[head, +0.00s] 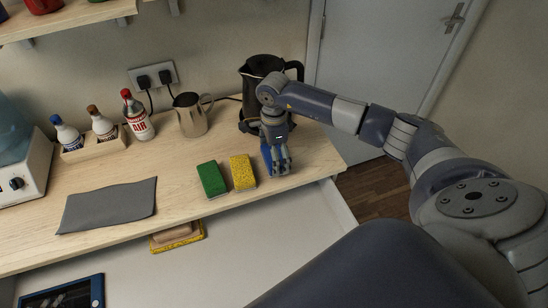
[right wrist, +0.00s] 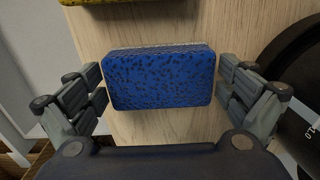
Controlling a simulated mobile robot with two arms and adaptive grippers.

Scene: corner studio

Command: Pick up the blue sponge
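The blue sponge (right wrist: 162,80) lies on the wooden counter, with its speckled blue face towards the camera in the right wrist view. In the head view only a sliver of it (head: 267,158) shows beside my right gripper (head: 279,168), which hides most of it. My right gripper also shows in the right wrist view (right wrist: 163,100); its fingers are spread, one on each side of the sponge, with a narrow gap at each side. My left gripper is in neither view.
A yellow sponge (head: 243,172) and a green sponge (head: 211,179) lie left of the blue one. A black kettle (head: 258,85) stands close behind my right gripper, with a metal jug (head: 190,115) to its left. An open drawer (head: 270,237) lies below the counter's front edge.

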